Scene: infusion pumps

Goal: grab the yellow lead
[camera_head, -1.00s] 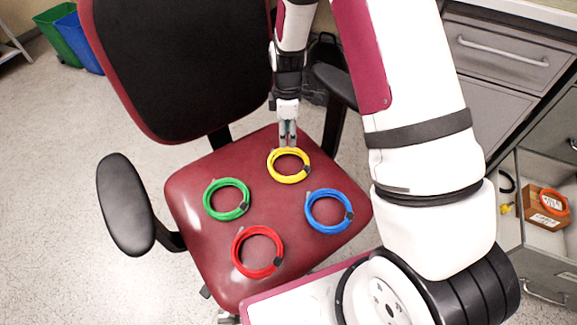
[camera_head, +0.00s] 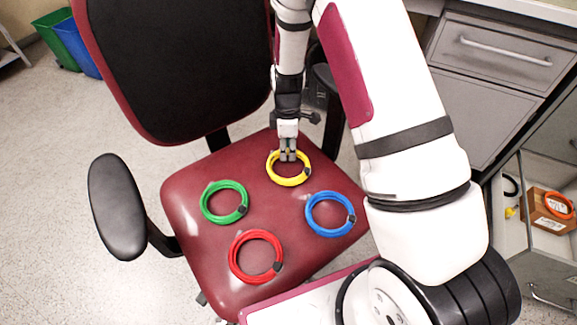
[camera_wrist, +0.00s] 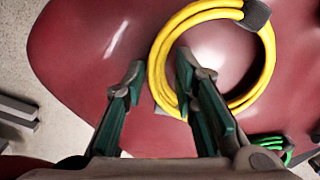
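The yellow lead (camera_head: 289,183) is a coiled ring with a dark clip, lying at the back of the red chair seat (camera_head: 262,203). My gripper (camera_head: 288,157) points down at the coil's back edge. In the wrist view the yellow lead (camera_wrist: 262,82) fills the upper right, and one side of its ring passes between the fingertips of my gripper (camera_wrist: 160,70). Whether a fingertip touches the seat cannot be told.
A green coil (camera_head: 224,217), a red coil (camera_head: 256,279) and a blue coil (camera_head: 330,231) lie apart on the seat. The chair backrest (camera_head: 175,65) rises behind; a black armrest (camera_head: 115,205) is at left. An open drawer at right holds a box (camera_head: 546,213).

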